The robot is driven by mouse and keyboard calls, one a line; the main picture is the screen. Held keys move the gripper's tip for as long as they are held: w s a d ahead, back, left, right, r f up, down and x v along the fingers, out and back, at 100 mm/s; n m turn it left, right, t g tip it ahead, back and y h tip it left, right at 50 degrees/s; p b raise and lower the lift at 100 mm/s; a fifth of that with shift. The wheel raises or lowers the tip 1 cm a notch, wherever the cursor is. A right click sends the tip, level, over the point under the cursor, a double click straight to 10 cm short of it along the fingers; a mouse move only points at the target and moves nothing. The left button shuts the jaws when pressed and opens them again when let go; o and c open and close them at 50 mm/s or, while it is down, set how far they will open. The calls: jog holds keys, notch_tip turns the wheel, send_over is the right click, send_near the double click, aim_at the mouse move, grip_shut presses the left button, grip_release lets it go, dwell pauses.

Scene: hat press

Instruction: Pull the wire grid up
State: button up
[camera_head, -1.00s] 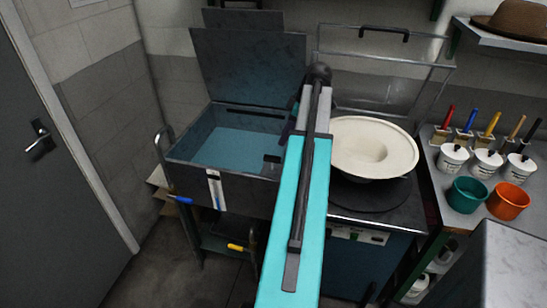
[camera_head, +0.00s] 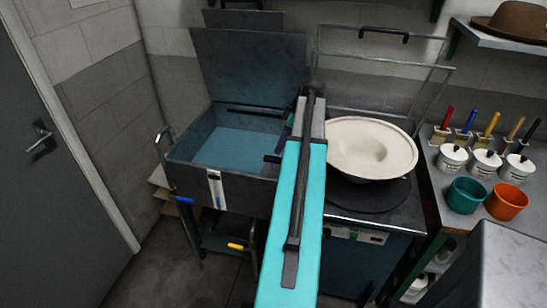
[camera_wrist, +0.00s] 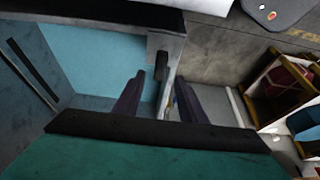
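An open dark metal tank (camera_head: 190,178) stands left of my arm, with a teal floor or liquid inside and its lid (camera_head: 250,65) raised. I cannot clearly make out a wire grid in it. In the wrist view, a short black grip (camera_wrist: 161,66) sits at the tank's wall, beside a pale plate. My gripper (camera_wrist: 160,103) is open, its two dark fingers apart near the tank wall (camera_wrist: 174,70). The black grip lies just beyond the fingertips; I cannot tell whether they touch anything. In the head view my arm largely hides the gripper.
A cream hat-shaped mould (camera_head: 370,148) stands close right of my arm, with a metal frame with a black handle (camera_head: 384,33) raised behind it. Cups and brushes fill the right counter (camera_head: 445,203). A grey door (camera_head: 50,180) is at left.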

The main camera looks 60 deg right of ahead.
aim_at(273, 157)
jog(key=shift+p+x, duration=1.15)
jog(key=shift+x, duration=3.65)
